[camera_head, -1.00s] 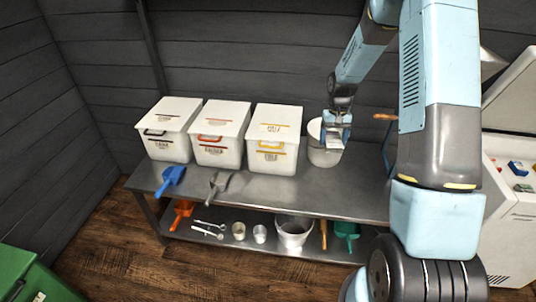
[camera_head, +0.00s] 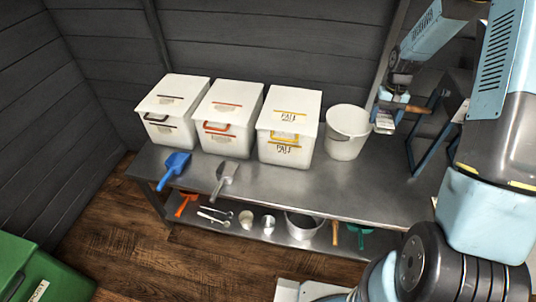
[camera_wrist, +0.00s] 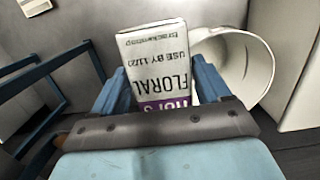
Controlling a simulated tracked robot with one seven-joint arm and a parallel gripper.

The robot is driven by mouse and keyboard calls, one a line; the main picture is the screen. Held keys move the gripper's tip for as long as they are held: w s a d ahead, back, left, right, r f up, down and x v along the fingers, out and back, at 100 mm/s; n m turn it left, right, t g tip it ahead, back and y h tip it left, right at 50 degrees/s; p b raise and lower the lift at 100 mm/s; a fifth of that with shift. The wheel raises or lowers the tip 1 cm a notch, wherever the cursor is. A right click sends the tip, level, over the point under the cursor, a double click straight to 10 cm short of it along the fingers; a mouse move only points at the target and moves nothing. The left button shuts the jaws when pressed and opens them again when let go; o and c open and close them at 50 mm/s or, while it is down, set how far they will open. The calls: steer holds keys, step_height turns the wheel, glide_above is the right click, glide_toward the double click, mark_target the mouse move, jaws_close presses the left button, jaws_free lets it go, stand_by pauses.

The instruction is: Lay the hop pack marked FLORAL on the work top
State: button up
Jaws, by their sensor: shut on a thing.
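The hop pack marked FLORAL (camera_wrist: 155,60) is white with a purple HOPS band. It stands between the fingers of my gripper (camera_wrist: 162,88) in the wrist view, and the gripper is shut on it. In the head view my gripper (camera_head: 390,104) holds the small white pack (camera_head: 384,122) just right of the white bucket, and the pack looks raised. The exact gap below it cannot be told. The work top (camera_head: 300,187) is a grey steel bench, with clear metal along its front and right.
Three lidded white bins (camera_head: 292,115) stand along the back of the bench. The open white bucket (camera_head: 345,145) stands right of them. A blue scoop (camera_head: 174,168) and a grey scoop (camera_head: 225,175) lie at the front left. A dark blue frame (camera_head: 412,155) stands at the right.

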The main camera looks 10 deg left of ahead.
steer(key=shift+s+d, duration=0.1)
steer(key=shift+d, duration=0.15)
steer(key=s+d+f, duration=0.3)
steer(key=s, duration=0.5)
steer(key=s+d+f, duration=0.4)
steer(key=s, duration=0.4)
steer(key=s+d+f, duration=0.3)
steer(key=s, duration=0.5)
glide_above(365, 194)
step_height(365, 194, down, 9)
steer(key=shift+d+f, duration=0.1)
steer(key=shift+f, duration=0.05)
steer(key=shift+w+a+f, duration=0.1)
steer(key=shift+a+f, duration=0.1)
steer(key=shift+f, duration=1.6)
